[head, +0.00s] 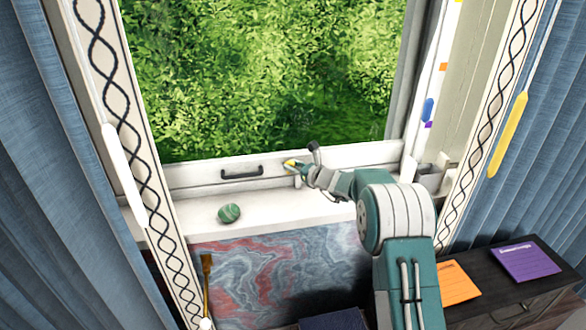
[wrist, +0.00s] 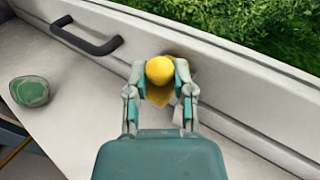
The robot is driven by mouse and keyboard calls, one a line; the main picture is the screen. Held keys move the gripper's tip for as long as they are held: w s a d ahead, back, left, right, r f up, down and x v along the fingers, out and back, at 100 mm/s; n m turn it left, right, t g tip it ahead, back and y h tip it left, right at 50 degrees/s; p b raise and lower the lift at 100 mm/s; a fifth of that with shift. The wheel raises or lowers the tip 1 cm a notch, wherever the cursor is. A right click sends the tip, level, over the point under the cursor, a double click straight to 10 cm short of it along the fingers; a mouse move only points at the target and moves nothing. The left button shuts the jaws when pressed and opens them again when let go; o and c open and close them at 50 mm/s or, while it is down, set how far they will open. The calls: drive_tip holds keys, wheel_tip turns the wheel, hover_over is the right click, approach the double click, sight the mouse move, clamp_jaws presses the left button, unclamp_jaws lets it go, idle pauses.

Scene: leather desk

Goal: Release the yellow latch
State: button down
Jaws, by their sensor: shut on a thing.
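The yellow latch (wrist: 159,71) sits on the white lower window frame. In the wrist view it lies between the two fingertips of my gripper (wrist: 160,90), which is shut on it. In the head view the latch (head: 290,164) shows as a small yellow spot at the tip of my gripper (head: 297,169), right of the dark handle. The base of the latch is partly hidden by the fingers.
A dark handle (head: 241,172) is fixed to the window frame (head: 200,178) left of the latch. A green striped ball (head: 229,213) rests on the white sill (head: 280,208). Patterned curtain bands flank the window. A dark cabinet with orange (head: 457,282) and purple (head: 525,261) booklets stands at lower right.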

drive_tip(key=shift+w+r+m+g+h, duration=0.15)
drive_tip(key=shift+r+m+g+h, duration=0.15)
drive_tip(key=shift+g+h, duration=0.2)
drive_tip(key=shift+c, duration=2.4)
unclamp_jaws()
drive_tip(key=shift+a, duration=0.1)
drive_tip(key=v, duration=1.2)
drive_tip(key=shift+f, duration=0.15)
